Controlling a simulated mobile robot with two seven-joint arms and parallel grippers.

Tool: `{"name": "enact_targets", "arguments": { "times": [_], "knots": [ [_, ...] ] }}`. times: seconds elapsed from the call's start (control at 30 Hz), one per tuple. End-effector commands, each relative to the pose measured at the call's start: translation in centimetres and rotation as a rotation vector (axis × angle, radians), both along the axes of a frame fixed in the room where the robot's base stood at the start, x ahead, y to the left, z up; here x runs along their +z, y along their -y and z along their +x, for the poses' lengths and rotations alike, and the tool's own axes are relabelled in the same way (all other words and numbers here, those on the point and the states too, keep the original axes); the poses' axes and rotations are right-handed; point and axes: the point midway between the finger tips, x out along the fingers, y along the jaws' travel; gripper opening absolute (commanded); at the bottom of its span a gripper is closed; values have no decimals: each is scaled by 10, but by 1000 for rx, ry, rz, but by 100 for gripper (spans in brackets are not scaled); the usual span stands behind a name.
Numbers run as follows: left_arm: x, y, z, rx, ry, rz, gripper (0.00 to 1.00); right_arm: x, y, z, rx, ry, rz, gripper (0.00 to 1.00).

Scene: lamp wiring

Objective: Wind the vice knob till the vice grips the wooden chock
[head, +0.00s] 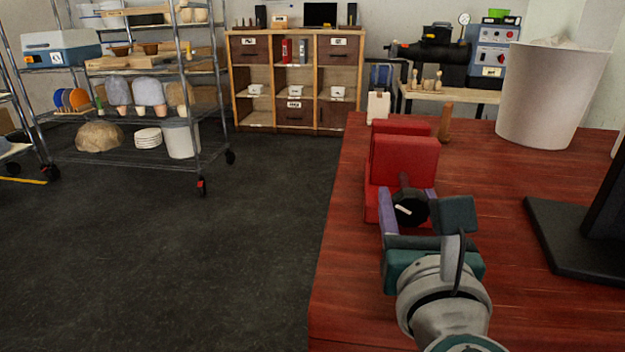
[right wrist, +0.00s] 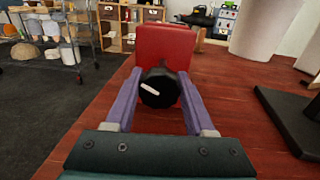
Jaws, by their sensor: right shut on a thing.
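The red vice (head: 405,160) stands on the red wooden table, with two red blocks one behind the other. Its black round knob (head: 410,209) faces me and carries a white mark. In the right wrist view the knob (right wrist: 158,88) sits between the purple fingers, its white mark slanting down to the right. My right gripper (right wrist: 160,76) is shut on the knob, one finger on each side. I cannot make out the wooden chock between the jaws; the front red block hides that space. My left gripper is not in view.
A brown wooden peg (head: 445,123) and a pale block (head: 378,106) stand near the vice. A large white bin (head: 552,95) is at the back right, and a black stand (head: 580,240) is at the right. The table's left edge is close to the vice.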

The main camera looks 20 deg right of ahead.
Motion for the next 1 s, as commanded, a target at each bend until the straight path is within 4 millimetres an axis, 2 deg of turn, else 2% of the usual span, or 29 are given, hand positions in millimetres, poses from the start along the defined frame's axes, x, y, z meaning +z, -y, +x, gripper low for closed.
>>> {"name": "enact_targets", "arguments": {
  "times": [0.17,0.43,0.47,0.7,1.0],
  "knots": [
    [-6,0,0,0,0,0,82,-1,0,0,-2,63,99,0],
    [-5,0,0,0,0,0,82,0,0,0,-1,69,109,0],
    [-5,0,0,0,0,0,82,0,0,0,-1,69,109,57],
    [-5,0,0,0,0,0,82,0,0,0,-1,69,109,84],
    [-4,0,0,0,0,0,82,0,-1,-2,0,66,109,84]
  ]
}}
